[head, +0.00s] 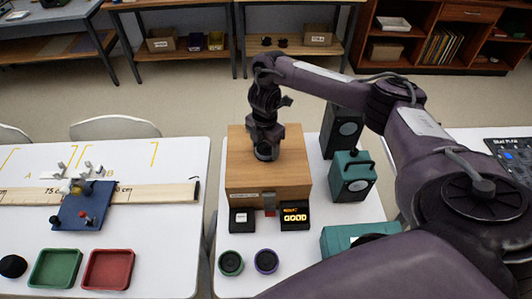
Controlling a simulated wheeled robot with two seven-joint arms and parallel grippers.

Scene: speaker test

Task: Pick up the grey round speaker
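My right gripper (265,138) points down over the top of a wooden box (240,165) on the white table. A small dark round thing with a paler grey face (265,152) shows right at its fingertips. It may be the grey round speaker, but I cannot tell whether the fingers are closed on it or just beside it. The fingers themselves are mostly hidden by the gripper's dark body. My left gripper is not in view.
A green-rimmed round piece (231,262) and a purple-rimmed one (266,260) lie in front of the box. A teal speaker (352,177) and a dark speaker (341,131) stand right of it. The left table holds green (55,268) and red (107,269) trays.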

